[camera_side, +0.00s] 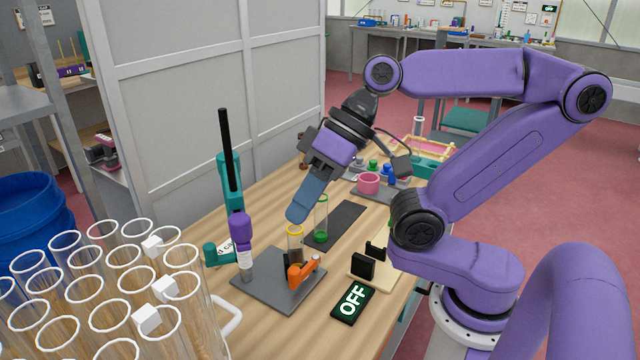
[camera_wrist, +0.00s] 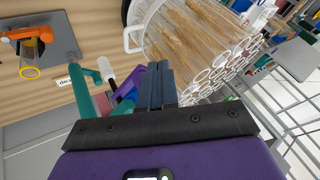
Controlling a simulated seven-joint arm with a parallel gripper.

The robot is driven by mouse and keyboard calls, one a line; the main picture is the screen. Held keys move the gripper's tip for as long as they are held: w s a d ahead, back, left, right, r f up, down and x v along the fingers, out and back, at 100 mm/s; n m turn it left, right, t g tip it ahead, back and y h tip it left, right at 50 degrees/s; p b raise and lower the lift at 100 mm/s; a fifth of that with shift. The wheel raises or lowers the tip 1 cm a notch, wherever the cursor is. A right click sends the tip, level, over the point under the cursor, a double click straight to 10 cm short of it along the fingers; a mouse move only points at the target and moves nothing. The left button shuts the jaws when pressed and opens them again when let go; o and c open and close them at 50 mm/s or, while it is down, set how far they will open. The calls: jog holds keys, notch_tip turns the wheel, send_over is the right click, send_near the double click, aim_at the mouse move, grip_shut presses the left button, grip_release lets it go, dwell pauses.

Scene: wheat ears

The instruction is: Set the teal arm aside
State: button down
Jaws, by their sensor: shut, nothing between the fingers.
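The teal arm (camera_side: 229,172) stands upright at the table's left edge, beside a tall black rod and above a purple joint (camera_side: 240,228). A lower teal part (camera_side: 216,256) with a white label sits at the bench. Teal parts (camera_wrist: 85,72) also show in the wrist view, left of my fingers, with purple parts (camera_wrist: 130,85) close by. How these pieces join is unclear. My gripper (camera_side: 298,216) is shut and empty, its blue fingers tilted down, apart from the teal arm and to its right. Its fingers show at mid-frame in the wrist view (camera_wrist: 162,85).
A grey plate (camera_side: 262,291) holds an orange clamp (camera_side: 303,273) and a yellow-rimmed tube (camera_side: 295,240). A green-bottomed tube (camera_side: 321,220) stands behind. An OFF sign (camera_side: 352,302) lies at the right edge. A partition (camera_side: 190,120) stands behind.

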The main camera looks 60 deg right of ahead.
jog(key=shift+s+a+r, duration=0.1)
jog(key=shift+s+r, duration=0.65)
jog(key=shift+r, duration=0.2)
jog(key=shift+s+r, duration=0.7)
jog(key=shift+r, duration=0.25)
jog(key=shift+f, duration=0.1)
jog(key=s+d+f+n+g+h, duration=0.1)
jog(key=s+d+f+n+h, duration=0.2)
jog(key=f, duration=0.4)
jog(key=s+d+f+n+g+h, duration=0.2)
jog(key=s+d+f+n+h, duration=0.1)
jog(key=d+f+n, duration=0.3)
jog(key=shift+s+d+f, duration=0.2)
jog(key=shift+d+f, duration=0.25)
jog(key=shift+f, duration=0.55)
